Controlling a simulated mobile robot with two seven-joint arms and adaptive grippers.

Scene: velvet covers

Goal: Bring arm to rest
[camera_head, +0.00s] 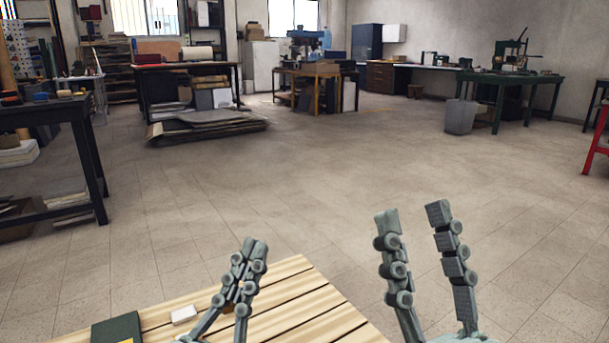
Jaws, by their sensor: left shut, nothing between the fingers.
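My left gripper (254,246) stands upright over the wooden slatted table (292,268) at the bottom of the head view. Its fingers are together and nothing shows between them. My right gripper (413,217) stands upright to the right of the table, above the floor. Its two fingers are apart and the gap between them is empty. A dark green box-like thing (117,329) lies on the table at the lower left, cut off by the picture's edge. A small white block (184,314) lies on the table between it and my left gripper.
A dark workbench (95,178) stands at the left. Other benches, one with stacked flat sheets (205,128) before it, stand at the back. A grey bin (461,116) is by the green table (510,78). The tiled floor between is clear.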

